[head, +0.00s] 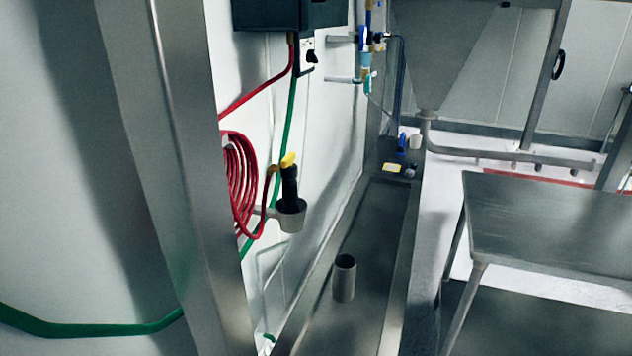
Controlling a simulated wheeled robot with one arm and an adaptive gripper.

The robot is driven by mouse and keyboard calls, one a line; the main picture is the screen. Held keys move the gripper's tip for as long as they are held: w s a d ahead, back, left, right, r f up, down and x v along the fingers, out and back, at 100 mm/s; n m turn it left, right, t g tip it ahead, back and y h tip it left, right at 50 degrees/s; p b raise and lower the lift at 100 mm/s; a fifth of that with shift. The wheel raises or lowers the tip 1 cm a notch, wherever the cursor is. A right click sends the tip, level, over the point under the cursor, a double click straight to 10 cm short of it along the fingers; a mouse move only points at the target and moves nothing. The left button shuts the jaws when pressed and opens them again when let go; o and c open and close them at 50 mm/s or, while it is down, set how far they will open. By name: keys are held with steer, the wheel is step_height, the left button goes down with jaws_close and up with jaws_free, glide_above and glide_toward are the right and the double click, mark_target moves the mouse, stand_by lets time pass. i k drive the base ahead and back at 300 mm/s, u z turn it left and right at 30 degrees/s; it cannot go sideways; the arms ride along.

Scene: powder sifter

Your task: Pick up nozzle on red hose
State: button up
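The nozzle (290,189) is black with a yellow top and stands upright in a light grey cup-shaped holder (292,217) on the white wall. The red hose (240,185) hangs coiled on the wall just left of the nozzle, and a length of it runs up to a dark box. The lower end of the nozzle is hidden inside the holder. My gripper is not in the head view.
A steel post (185,180) stands in front, left of the hose. A steel trough (345,325) with an upright grey cylinder (344,278) runs below the holder. A steel table (550,220) stands at right. A green hose (90,329) crosses the lower left.

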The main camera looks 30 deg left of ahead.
mark_target(290, 187)
steer(key=i, duration=1.1)
steer(key=u, duration=3.25)
